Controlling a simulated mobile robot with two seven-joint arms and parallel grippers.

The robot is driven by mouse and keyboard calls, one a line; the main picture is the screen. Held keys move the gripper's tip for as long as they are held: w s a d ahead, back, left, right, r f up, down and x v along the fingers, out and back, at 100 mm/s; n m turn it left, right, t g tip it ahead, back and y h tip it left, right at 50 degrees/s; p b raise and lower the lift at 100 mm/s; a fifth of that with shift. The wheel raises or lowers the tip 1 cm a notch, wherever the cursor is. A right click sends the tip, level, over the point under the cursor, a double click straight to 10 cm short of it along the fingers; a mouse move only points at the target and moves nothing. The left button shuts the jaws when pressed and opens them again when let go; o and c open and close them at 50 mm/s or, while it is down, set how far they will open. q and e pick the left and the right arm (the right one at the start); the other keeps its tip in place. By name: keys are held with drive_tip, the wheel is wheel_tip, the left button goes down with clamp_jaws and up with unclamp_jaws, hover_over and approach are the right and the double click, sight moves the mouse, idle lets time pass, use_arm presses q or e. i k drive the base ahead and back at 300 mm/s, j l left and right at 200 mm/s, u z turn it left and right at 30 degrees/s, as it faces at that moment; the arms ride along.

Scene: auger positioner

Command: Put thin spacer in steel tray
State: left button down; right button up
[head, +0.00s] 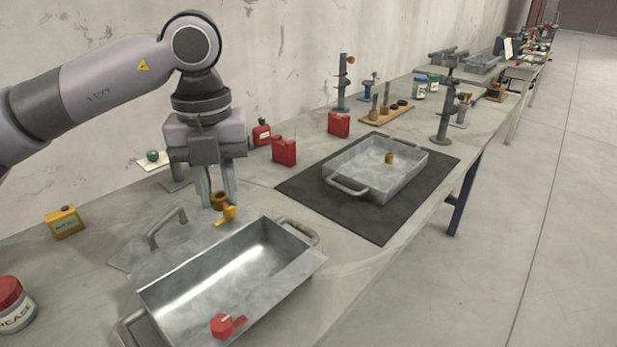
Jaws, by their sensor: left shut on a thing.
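My left gripper (218,197) points down above the back rim of the near metal tray. It is shut on a small brass-coloured piece (219,201), which looks like the thin spacer; the fingers partly hide it. A yellow piece (230,213) shows just below it; I cannot tell whether the two touch. The near steel tray (300,266) is open, with a handle at each end, and a red part (228,325) shows at its front edge. A second metal tray (400,176) sits on a dark mat with a small brass piece (389,158) in it. My right gripper is not in view.
A flat metal plate with a handle (150,246) lies behind the near tray. Red cans (284,151) stand behind the gripper, with a yellow can (64,222) and a grease jar (14,305) at left. Stands and a wooden rack (388,114) are farther back. The dark mat (305,190) has bare room.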

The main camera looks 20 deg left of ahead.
sight(386, 175)
drive_tip(key=i+l, duration=0.35)
drive_tip(key=i, duration=0.15)
drive_tip(key=i+l, duration=0.3)
drive_tip(key=i, duration=0.2)
drive_tip(key=i+l, duration=0.35)
drive_tip(key=i, duration=0.1)
